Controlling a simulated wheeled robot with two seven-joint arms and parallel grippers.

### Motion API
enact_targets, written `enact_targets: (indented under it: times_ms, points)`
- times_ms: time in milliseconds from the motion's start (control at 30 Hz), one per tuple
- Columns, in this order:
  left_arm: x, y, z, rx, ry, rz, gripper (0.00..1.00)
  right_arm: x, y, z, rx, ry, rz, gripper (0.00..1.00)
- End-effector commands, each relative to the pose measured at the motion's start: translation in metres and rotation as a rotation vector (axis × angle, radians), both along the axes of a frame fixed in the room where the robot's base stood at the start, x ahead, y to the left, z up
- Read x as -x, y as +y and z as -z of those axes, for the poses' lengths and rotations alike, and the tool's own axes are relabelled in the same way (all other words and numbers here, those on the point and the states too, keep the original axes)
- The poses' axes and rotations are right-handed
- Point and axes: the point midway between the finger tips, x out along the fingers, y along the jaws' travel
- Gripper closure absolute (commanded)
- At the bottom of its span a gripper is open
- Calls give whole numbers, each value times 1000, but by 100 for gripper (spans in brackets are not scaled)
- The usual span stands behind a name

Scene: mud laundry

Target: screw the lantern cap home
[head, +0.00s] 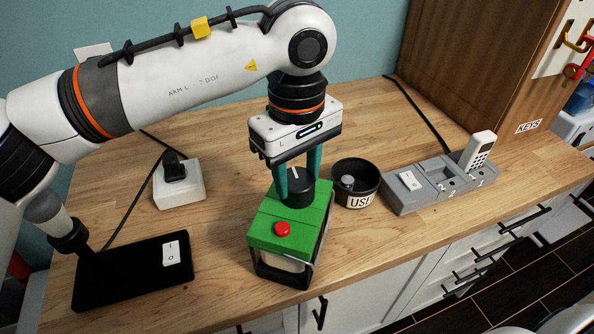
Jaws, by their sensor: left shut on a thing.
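The lantern (285,236) stands upright on the wooden counter, with a green top, a red button (282,229) and a dark frame around a pale body. The black lantern cap (295,187) sits at the back of the green top and has a white line on its upper face. My left gripper (296,184) points straight down over the lantern, its teal fingers shut on the sides of the cap. The cap's lower edge meets the green top; the thread is hidden. My right gripper is not in view.
A black bowl labelled USE (356,186) stands close right of the lantern. Further right is a grey tray (408,203) with a white remote (479,150). A black pad (118,279) and a white socket box (181,192) are left. The counter's front edge is just before the lantern.

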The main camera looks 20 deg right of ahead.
Motion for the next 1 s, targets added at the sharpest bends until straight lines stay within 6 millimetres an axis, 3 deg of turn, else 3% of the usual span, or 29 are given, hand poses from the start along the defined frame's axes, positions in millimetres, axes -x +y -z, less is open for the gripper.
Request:
enact_targets:
  times_ms: [267,500,800,1000]
  points:
    - [1,1,7,-9,6,29,98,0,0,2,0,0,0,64]
    - [1,1,8,-11,6,252,98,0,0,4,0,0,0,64]
    - [2,1,8,-11,5,281,98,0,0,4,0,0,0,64]
    - [1,1,8,-11,5,472,98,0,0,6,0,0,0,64]
